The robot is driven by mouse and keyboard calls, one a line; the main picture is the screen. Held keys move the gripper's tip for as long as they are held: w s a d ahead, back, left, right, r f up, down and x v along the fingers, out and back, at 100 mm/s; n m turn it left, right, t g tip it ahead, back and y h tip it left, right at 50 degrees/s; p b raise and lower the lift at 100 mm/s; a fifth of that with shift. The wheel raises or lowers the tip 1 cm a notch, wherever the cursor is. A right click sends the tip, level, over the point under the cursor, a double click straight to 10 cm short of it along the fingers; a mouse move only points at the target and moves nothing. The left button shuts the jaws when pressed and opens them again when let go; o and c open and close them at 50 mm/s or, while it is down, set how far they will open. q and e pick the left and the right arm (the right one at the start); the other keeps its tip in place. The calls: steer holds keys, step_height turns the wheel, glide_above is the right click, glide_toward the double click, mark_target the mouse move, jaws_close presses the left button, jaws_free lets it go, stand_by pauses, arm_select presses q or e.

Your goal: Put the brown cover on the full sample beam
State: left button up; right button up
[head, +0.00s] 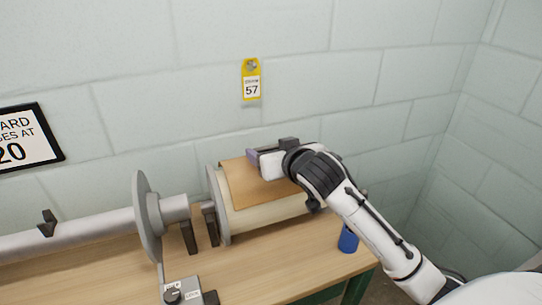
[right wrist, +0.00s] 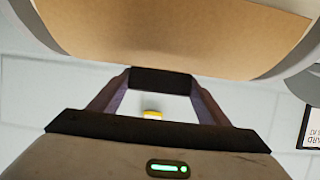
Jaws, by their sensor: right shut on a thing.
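The full sample beam (head: 265,215) lies across the table with cream yarn wound between its grey end flanges. The brown cover (head: 245,186) is draped over the top and upper front of the beam, leaving a cream strip bare below it. In the right wrist view the brown cover (right wrist: 165,45) spans the top of the picture between the flanges. My right gripper (head: 255,156) is at the cover's back upper edge, its fingers shut on the cover; the fingertips also show in the right wrist view (right wrist: 163,80). The exact grip is partly hidden. My left gripper is out of view.
A grey roller (head: 85,233) with a large disc (head: 147,220) stands left of the beam. A control box (head: 180,292) is at the front. A blue cylinder (head: 348,240) stands at the table's right edge. The wall is close behind; the wooden table (head: 255,278) is clear in front.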

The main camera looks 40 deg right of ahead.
steer(key=shift+f, duration=0.95)
steer(key=o, duration=1.2)
steer(key=shift+c, duration=0.2)
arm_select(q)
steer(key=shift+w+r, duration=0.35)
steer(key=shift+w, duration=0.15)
